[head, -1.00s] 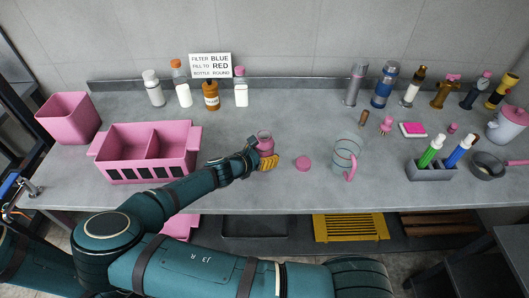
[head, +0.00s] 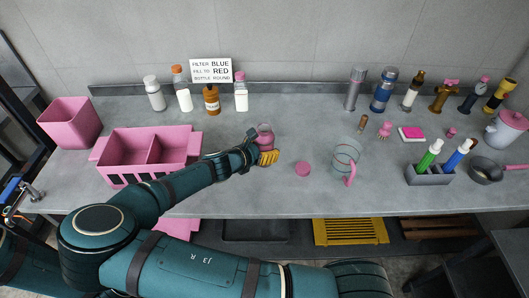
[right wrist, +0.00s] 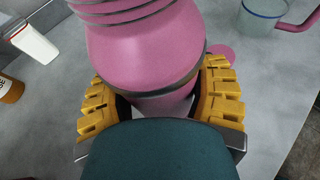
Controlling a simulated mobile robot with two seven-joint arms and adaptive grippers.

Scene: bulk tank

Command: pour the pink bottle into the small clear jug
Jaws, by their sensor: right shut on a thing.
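The pink bottle (head: 265,133) stands roughly upright near the middle of the bench in the head view. My right gripper (head: 267,157) is shut around it, with yellow fingers on both sides. In the right wrist view the bottle (right wrist: 145,45) fills the middle, between the fingers of the gripper (right wrist: 160,105). Whether its base touches the bench is hidden. The small clear jug (head: 346,150) with a pink handle stands to the right, apart from the bottle. Its rim area also shows in the right wrist view (right wrist: 263,22). My left gripper is not seen.
A flat pink disc (head: 303,169) lies between bottle and jug. A pink divided crate (head: 118,160) is at left. Bottles and a sign (head: 211,70) line the back. A grey holder (head: 428,177) with pens and a small pan (head: 486,171) are at right.

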